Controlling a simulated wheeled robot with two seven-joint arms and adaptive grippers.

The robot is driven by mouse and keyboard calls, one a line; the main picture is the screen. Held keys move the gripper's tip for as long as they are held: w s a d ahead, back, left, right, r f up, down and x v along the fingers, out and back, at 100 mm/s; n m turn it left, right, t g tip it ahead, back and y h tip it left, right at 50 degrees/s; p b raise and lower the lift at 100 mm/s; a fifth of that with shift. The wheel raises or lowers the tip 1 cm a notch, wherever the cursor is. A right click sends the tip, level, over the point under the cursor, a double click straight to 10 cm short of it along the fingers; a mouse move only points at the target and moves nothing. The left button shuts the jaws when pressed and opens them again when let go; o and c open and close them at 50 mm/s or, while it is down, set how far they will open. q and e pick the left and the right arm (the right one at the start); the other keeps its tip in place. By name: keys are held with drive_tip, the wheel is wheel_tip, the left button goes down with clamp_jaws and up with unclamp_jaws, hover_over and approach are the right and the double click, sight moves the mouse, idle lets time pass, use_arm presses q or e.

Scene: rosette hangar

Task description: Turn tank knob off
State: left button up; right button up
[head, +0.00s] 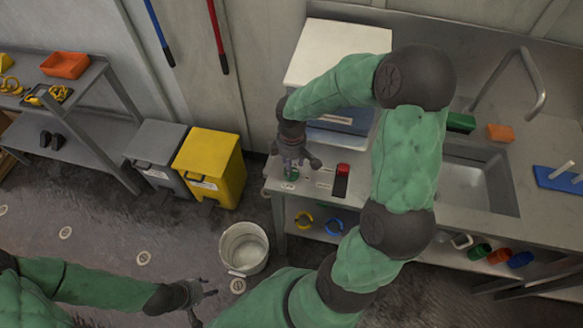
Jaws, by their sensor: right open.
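My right gripper (296,163) points down at the front left corner of the counter, its fingers spread open. No knob is clearly visible. My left gripper (204,304) is low at the bottom left, open and empty, above the floor.
A red and black item (341,182) stands on the counter (282,183), right of my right gripper. A sink (475,180) lies further right. A white bucket (245,246), a yellow bin (209,165) and a grey bin (155,150) stand on the floor.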

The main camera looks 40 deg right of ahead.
drive_tip(key=shift+f, duration=1.15)
clamp_jaws()
